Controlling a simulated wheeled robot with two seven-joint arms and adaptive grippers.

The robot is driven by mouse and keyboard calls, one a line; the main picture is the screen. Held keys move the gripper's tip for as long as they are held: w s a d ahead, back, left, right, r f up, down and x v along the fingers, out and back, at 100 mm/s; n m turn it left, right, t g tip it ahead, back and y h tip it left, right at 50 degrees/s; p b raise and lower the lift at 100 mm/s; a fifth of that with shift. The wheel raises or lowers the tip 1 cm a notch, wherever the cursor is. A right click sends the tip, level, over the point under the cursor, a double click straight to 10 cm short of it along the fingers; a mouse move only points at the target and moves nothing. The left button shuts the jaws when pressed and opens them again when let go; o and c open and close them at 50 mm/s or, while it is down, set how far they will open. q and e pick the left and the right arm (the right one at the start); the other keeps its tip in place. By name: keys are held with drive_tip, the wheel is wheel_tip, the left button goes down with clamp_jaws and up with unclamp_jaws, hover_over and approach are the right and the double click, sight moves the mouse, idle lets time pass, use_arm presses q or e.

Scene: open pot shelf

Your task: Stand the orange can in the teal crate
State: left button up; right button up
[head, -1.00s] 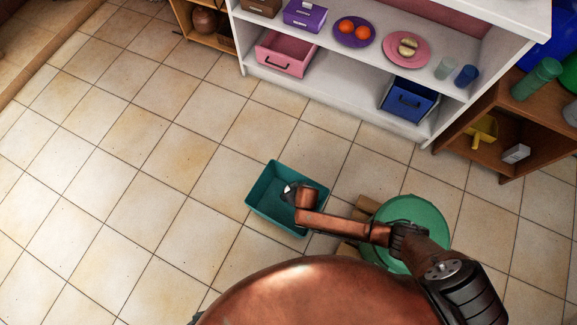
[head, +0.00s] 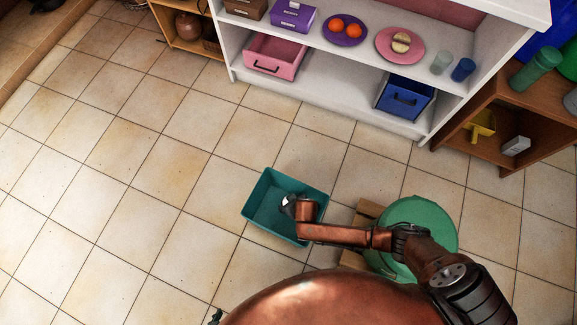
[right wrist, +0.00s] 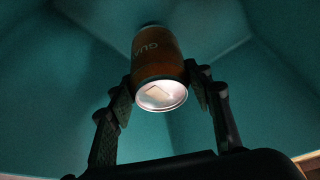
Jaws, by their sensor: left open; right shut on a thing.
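The teal crate (head: 262,189) stands on the tiled floor, open at the top. My right arm reaches over it from the right in the head view, and its wrist hides the gripper and the can there. In the right wrist view, my right gripper (right wrist: 160,92) is shut on the orange can (right wrist: 157,60), one finger on each side. The can's silver end faces the camera, and teal crate walls surround it. I cannot tell whether its far end touches the crate floor. My left gripper (head: 216,316) shows only as a small part at the bottom edge, open.
A green round-topped stool (head: 390,215) stands right of the crate, under my right arm. A white shelf (head: 330,88) at the back holds a pink bin (head: 274,57), a blue bin (head: 405,98) and plates. The floor left of the crate is clear.

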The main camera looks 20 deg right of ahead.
use_arm(q)
drive_tip(key=shift+w+d+f, duration=0.1)
drive_tip(key=shift+w+f, duration=0.1)
drive_tip(key=shift+f, duration=0.1)
use_arm(e)
drive_tip(key=shift+s+f, duration=0.1)
drive_tip(key=shift+f, duration=0.55)
drive_tip(key=o, duration=0.9)
use_arm(q)
drive_tip(key=shift+d, duration=0.1)
use_arm(e)
drive_tip(key=shift+o, duration=0.2)
use_arm(q)
drive_tip(key=shift+r, duration=0.15)
use_arm(e)
drive_tip(key=shift+r, duration=0.15)
drive_tip(key=shift+r, duration=0.35)
use_arm(q)
drive_tip(key=s+a+r+g+y+p, duration=0.2)
drive_tip(key=s+a+r+g+p, duration=0.3)
drive_tip(key=s, duration=0.5)
drive_tip(key=shift+a+r+p, duration=1)
drive_tip(key=shift+a+p, duration=0.2)
drive_tip(key=shift+a, duration=0.45)
use_arm(e)
drive_tip(key=v, duration=1.2)
